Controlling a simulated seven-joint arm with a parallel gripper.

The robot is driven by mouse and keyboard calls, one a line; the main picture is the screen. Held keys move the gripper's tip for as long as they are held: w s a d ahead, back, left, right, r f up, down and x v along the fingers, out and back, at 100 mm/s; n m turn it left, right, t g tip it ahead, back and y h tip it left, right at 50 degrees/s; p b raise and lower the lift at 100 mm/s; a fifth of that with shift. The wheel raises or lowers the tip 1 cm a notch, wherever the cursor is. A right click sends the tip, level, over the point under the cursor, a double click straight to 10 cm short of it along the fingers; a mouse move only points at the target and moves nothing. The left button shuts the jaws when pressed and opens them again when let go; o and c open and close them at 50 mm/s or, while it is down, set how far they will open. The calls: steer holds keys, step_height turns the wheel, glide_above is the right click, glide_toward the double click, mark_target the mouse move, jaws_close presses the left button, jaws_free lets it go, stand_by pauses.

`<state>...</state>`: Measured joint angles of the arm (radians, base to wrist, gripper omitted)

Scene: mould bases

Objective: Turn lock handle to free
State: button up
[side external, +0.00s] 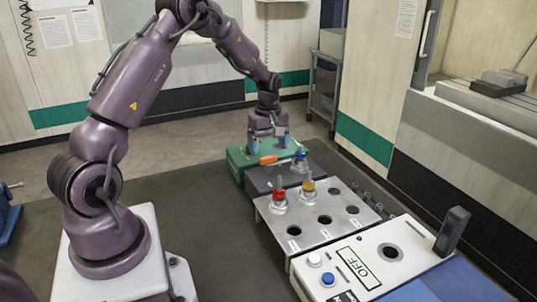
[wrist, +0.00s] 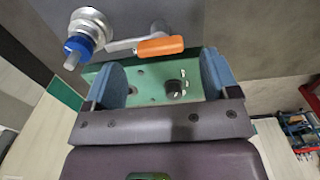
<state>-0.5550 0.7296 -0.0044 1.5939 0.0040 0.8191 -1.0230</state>
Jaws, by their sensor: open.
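The lock handle is a grey lever with an orange grip (side external: 268,160), at the near edge of the green base (side external: 236,165). In the wrist view, the orange grip (wrist: 160,46) lies roughly level across the picture, with its grey lever (wrist: 122,46) to the left. My gripper (side external: 269,146) is over the green base, pointing down. In the wrist view, the blue-grey fingers of my gripper (wrist: 160,78) are spread wide with nothing held between them. The orange grip appears just past the fingertips, apart from them.
A silver holder with a blue part (side external: 300,160) stands close beside the handle; it also shows in the wrist view (wrist: 84,38). A black knob (wrist: 175,90) sits on the green base. Red (side external: 279,194) and yellow (side external: 308,186) topped holders stand on the grey plate.

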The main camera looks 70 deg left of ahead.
mark_target(269, 157)
steer(key=shift+f, duration=1.6)
steer(key=c, duration=0.9)
